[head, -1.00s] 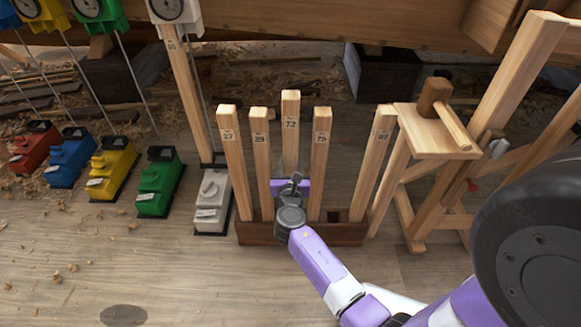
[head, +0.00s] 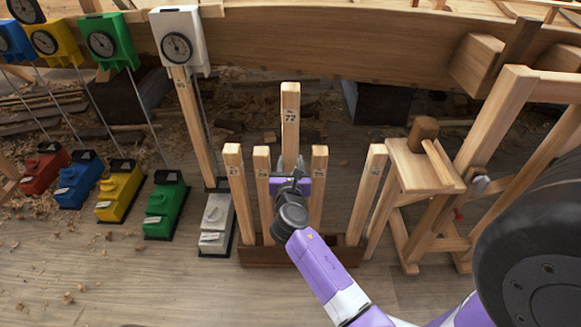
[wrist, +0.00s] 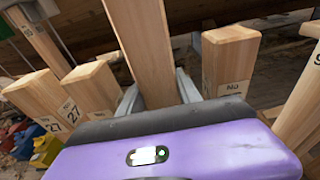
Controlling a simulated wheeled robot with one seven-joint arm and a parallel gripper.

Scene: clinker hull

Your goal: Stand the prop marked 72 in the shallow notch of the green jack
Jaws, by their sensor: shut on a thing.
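The prop marked 72 (head: 290,135) is a pale wooden post, upright and standing well above its neighbours. My gripper (head: 291,172) is shut on it partway down; in the wrist view the fingers (wrist: 158,88) close on both sides of the post (wrist: 143,38). Its lower end is hidden behind my gripper and arm, so I cannot tell whether it has cleared the rack (head: 262,254). The green jack (head: 166,208) stands on the floor to the left, with a green gauge (head: 107,42) above it on a thin rod. Its notch is too small to make out.
Other props (head: 235,180) stand in the rack on both sides of the held one. A white jack (head: 215,225) with a prop on it stands between rack and green jack. Yellow (head: 118,192), blue and red jacks are farther left. A trestle with a mallet (head: 424,132) is at right.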

